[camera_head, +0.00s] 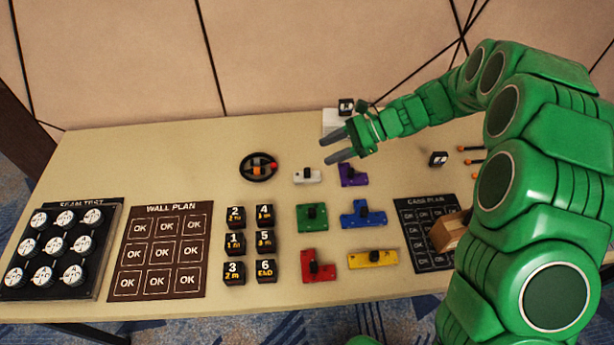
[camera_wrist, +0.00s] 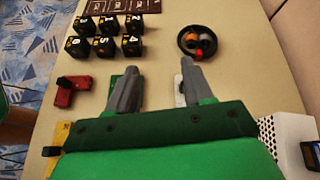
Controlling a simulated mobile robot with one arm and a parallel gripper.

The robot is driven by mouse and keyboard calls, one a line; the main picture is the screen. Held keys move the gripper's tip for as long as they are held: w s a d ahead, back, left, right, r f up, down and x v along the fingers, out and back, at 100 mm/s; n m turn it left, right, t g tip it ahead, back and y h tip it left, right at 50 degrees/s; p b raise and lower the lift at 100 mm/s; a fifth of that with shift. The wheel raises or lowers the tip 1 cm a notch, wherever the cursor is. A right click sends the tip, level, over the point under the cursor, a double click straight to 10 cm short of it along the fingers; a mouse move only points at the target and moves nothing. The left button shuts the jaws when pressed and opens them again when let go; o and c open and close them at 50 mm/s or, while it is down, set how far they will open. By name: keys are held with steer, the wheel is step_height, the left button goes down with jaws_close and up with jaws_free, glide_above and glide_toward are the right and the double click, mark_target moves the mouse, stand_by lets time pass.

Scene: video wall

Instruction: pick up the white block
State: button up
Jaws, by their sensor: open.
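The white block (camera_head: 307,175) lies on the table near its middle, with a dark knob on top. Purple, green, blue, red and yellow blocks with similar knobs lie around it. My gripper (camera_head: 327,149) is open and empty, above and just behind the white block, slightly to its right, with its fingers pointing left. In the wrist view my gripper (camera_wrist: 155,78) shows its two grey fingers spread apart. The white block (camera_wrist: 180,92) is partly hidden there behind one finger. The green block is partly hidden behind the other finger.
The purple block (camera_head: 353,175) is close on the white block's right. The green block (camera_head: 312,218) lies in front of it. A dark round dish (camera_head: 259,167) with small coloured items is to its left. A white box (camera_head: 332,120) stands behind. The table's back left is clear.

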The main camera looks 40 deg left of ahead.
steer(key=m+y, duration=0.1)
steer(key=m, duration=0.1)
glide_above(305, 170)
steer(key=w+d, duration=0.1)
step_height(305, 170, down, 7)
steer(key=shift+g, duration=0.4)
steer(key=shift+w+d+f, duration=0.1)
steer(key=shift+w+f, duration=0.05)
steer(key=shift+f, duration=2.3)
step_height(305, 170, down, 2)
steer(key=shift+x, duration=1.05)
steer(key=shift+s+a+f, duration=0.25)
steer(key=shift+s+f, duration=0.05)
steer(key=shift+f, duration=0.05)
steer(key=c, duration=0.8)
steer(key=shift+r, duration=0.15)
